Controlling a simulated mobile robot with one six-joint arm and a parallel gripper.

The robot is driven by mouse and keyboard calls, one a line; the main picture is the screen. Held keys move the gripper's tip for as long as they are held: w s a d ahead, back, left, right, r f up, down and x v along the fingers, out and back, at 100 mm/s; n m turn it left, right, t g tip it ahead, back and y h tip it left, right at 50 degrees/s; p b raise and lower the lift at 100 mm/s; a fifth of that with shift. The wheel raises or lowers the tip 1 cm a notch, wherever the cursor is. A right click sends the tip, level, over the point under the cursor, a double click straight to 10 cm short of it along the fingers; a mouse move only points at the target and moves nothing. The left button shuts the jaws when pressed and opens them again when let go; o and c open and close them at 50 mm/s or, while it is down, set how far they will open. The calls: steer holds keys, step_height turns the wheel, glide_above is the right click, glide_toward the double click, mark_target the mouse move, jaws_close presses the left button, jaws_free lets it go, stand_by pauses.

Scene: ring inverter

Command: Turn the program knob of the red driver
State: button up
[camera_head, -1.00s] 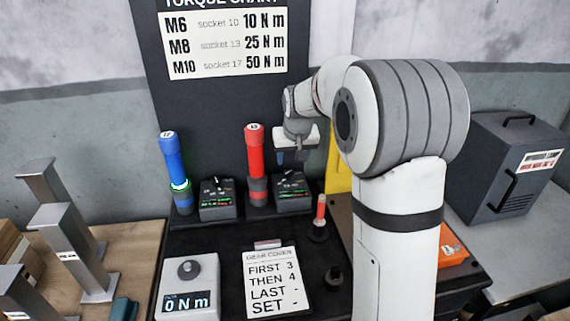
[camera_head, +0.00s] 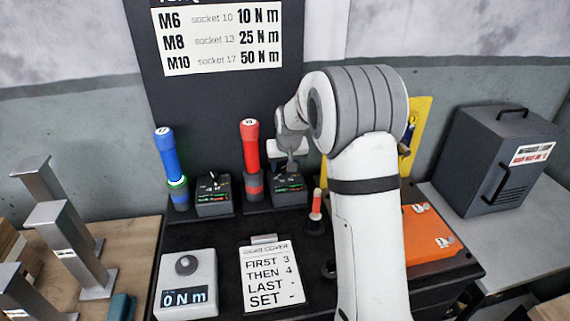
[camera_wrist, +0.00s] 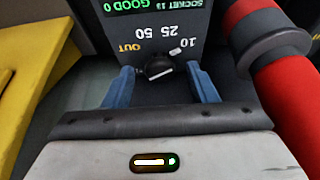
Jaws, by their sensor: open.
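The red driver (camera_head: 250,155) stands upright in its holder, with its dark control box (camera_head: 289,190) to its right. In the wrist view the box's black program knob (camera_wrist: 157,68) sits below the printed marks OUT, 25, 50 and 10, which appear upside down. A white mark at the knob's upper right lies close to the 10. My gripper (camera_wrist: 160,72) is open, its blue fingers on either side of the knob with gaps showing. Whether the fingertips are level with the knob, I cannot tell. In the head view my gripper (camera_head: 289,158) is just above the box.
The red driver's body (camera_wrist: 290,95) is close on the right in the wrist view. A blue driver (camera_head: 171,160) with its own box (camera_head: 213,194) stands to the left. A torque display (camera_head: 187,283) and a card (camera_head: 270,275) lie nearer.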

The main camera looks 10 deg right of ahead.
steer(key=c, duration=1)
steer(key=shift+o, duration=0.2)
steer(key=shift+d+n, duration=0.1)
steer(key=shift+n, duration=0.3)
steer(key=n+b, duration=0.1)
steer(key=n+y+b, duration=0.1)
steer(key=shift+d+f+n+b, duration=0.1)
steer(key=shift+f+n+b, duration=0.1)
steer(key=shift+n+b, duration=0.15)
steer(key=shift+w+d+r+n+g+y+b, duration=0.1)
steer(key=shift+n+g+y+b, duration=0.3)
steer(key=shift+n+b, duration=0.5)
steer(key=shift+d+r+n+g+y+b, duration=0.15)
steer(key=shift+n+y+b, duration=0.35)
steer(key=shift+n, duration=0.75)
steer(key=shift+a, duration=0.1)
steer(key=o, duration=1)
steer(key=shift+c, duration=0.2)
